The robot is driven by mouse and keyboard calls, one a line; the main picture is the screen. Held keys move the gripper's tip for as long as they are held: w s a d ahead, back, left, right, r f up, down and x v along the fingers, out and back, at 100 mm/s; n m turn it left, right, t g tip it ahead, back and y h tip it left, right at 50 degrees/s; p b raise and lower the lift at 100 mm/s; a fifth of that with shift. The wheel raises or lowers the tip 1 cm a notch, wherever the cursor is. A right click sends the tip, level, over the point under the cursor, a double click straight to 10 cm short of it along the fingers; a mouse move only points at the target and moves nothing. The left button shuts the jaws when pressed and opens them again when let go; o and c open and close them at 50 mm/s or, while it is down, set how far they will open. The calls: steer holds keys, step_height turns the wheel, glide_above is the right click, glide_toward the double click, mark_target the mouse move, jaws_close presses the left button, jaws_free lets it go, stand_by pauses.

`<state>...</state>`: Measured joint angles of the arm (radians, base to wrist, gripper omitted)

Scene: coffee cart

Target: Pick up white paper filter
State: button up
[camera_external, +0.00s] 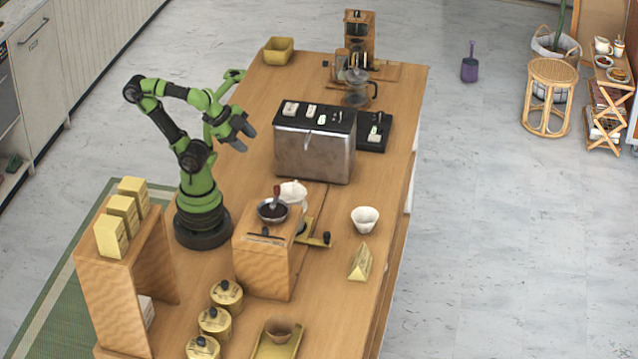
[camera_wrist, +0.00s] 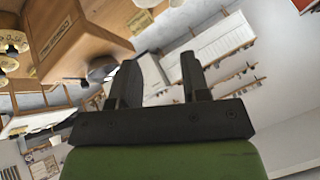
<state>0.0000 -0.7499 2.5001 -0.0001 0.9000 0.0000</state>
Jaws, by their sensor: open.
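A white cone-shaped piece (camera_external: 365,219), which looks like the paper filter, stands on the wooden table (camera_external: 335,262) right of the grinder. White flat pieces (camera_external: 147,309) also show inside the wooden stand, and I cannot tell whether these are filters. My gripper (camera_external: 243,138) is raised over the table, left of the metal machine and well apart from the white cone. In the wrist view my gripper (camera_wrist: 160,80) has its two fingers spread with nothing between them.
The wooden grinder (camera_external: 262,262) and a white jug (camera_external: 293,193) stand between my base and the white cone. The metal machine (camera_external: 314,150) stands behind them. A yellow wedge-shaped packet (camera_external: 360,262) is near the cone. Gold canisters (camera_external: 215,323) line the front left. The table right of the machine is partly clear.

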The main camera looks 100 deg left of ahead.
steer(key=o, duration=1.1)
steer(key=shift+w, duration=0.1)
steer(key=n+g, duration=0.3)
steer(key=n, duration=0.5)
glide_above(365, 217)
steer(key=s+d, duration=0.2)
steer(key=d, duration=0.1)
steer(key=shift+h, duration=0.3)
step_height(365, 217, down, 23)
steer(key=shift+d, duration=0.15)
steer(key=shift+x, duration=3.1)
